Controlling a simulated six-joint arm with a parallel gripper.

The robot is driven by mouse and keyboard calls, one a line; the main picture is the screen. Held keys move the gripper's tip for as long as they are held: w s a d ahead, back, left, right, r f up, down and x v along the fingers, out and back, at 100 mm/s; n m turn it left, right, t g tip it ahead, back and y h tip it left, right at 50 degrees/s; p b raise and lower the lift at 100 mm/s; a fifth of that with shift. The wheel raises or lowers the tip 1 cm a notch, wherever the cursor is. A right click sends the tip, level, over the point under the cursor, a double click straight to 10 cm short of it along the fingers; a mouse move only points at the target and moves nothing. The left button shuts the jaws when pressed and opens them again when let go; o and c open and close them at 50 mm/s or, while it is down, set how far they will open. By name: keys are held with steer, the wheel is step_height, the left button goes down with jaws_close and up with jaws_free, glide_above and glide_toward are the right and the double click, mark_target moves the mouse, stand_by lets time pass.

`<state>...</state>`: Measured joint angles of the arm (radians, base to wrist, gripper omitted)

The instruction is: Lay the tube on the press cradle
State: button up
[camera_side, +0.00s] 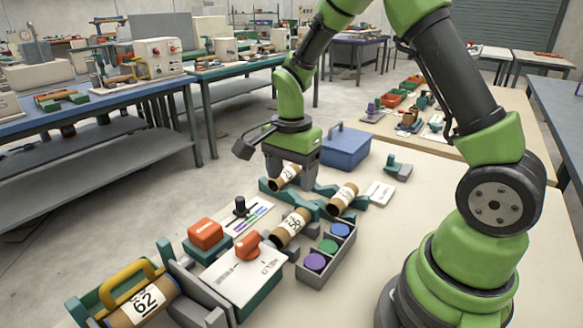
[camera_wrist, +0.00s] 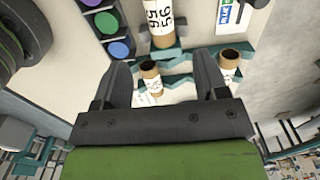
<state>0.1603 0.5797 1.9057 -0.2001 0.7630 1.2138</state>
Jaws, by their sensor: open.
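My gripper (camera_side: 291,184) is open and empty, fingers down, above the teal rack (camera_side: 326,190). In the side view its fingers overlap a small brown tube with a white label (camera_side: 284,178). A second small tube (camera_side: 343,197) lies on the rack to the right. A wider tube (camera_side: 290,228) with a number label lies in front of the rack. In the wrist view one small tube (camera_wrist: 150,76) shows between the fingers, and another (camera_wrist: 230,62) beside the right finger. A tube marked 62 (camera_side: 143,303) lies in a teal holder under a yellow handle (camera_side: 128,283). Which part is the press cradle is unclear.
A tray of coloured pots (camera_side: 325,250) stands right of the wide tube. A white-topped box with an orange knob (camera_side: 246,262) and an orange block (camera_side: 205,233) stand left. A blue box (camera_side: 345,147) is behind. The table's front right is clear up to my base.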

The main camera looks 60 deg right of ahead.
steer(key=s+a+r+n+t, duration=0.2)
steer(key=s+r+n, duration=0.1)
steer(key=r, duration=0.3)
steer(key=s+a+r+n+t, duration=0.1)
steer(key=s+a+r+n, duration=0.15)
steer(key=r, duration=0.35)
steer(key=s+a+r+n+t+y, duration=0.2)
steer(key=s+a+r+n+t, duration=0.1)
steer(key=s+n, duration=0.5)
step_height(320, 180, up, 2)
steer(key=shift+s+t, duration=0.6)
steer(key=shift+s, duration=0.5)
